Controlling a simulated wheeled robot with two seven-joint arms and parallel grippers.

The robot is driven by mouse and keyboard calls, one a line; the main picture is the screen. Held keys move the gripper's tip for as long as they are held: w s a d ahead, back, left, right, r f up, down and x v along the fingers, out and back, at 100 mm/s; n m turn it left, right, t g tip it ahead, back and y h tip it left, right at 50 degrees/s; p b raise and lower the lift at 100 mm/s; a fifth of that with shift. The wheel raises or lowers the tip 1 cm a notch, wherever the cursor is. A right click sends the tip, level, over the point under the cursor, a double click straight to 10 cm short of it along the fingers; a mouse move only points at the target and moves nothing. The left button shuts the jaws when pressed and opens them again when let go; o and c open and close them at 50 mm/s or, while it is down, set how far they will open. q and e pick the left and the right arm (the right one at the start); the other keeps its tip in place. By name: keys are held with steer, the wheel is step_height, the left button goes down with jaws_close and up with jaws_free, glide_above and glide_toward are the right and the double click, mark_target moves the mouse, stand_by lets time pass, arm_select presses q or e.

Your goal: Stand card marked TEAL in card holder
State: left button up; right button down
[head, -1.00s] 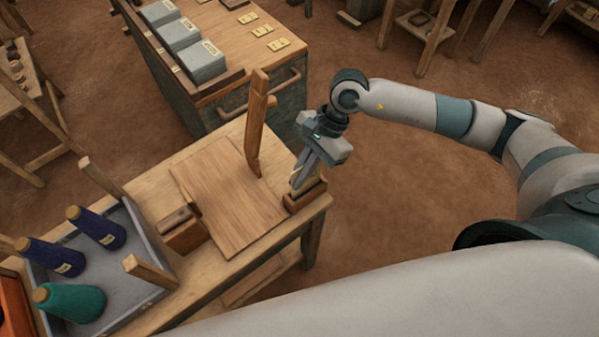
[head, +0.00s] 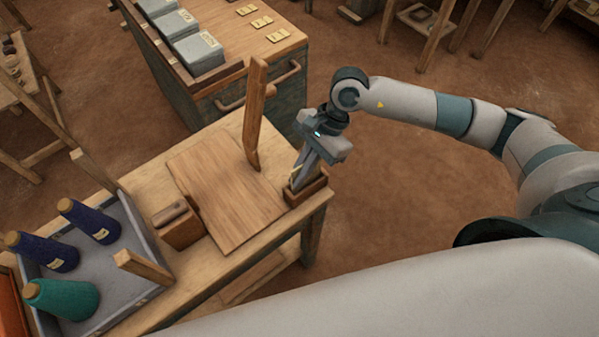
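My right gripper (head: 301,175) reaches down to the small wooden card holder (head: 308,191) at the right end of the wooden table. Its fingers look close together, with a thin yellowish edge of a card (head: 294,174) beside them. The card stands roughly upright, with its lower part in or just behind the holder's rim; the fingers hide most of it. Its marking cannot be read, and whether it touches the holder's floor cannot be seen. My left gripper is not in view.
A wooden board (head: 225,200) lies on the table, with an upright wooden post (head: 255,115) close to the holder's left. A small wooden block (head: 177,226) and a grey tray (head: 125,285) with cones of thread are farther left. A cabinet (head: 245,60) with grey boxes and yellowish cards stands behind.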

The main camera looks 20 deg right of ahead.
stand_by(0.4)
steer(key=c, duration=1.9)
jaws_free()
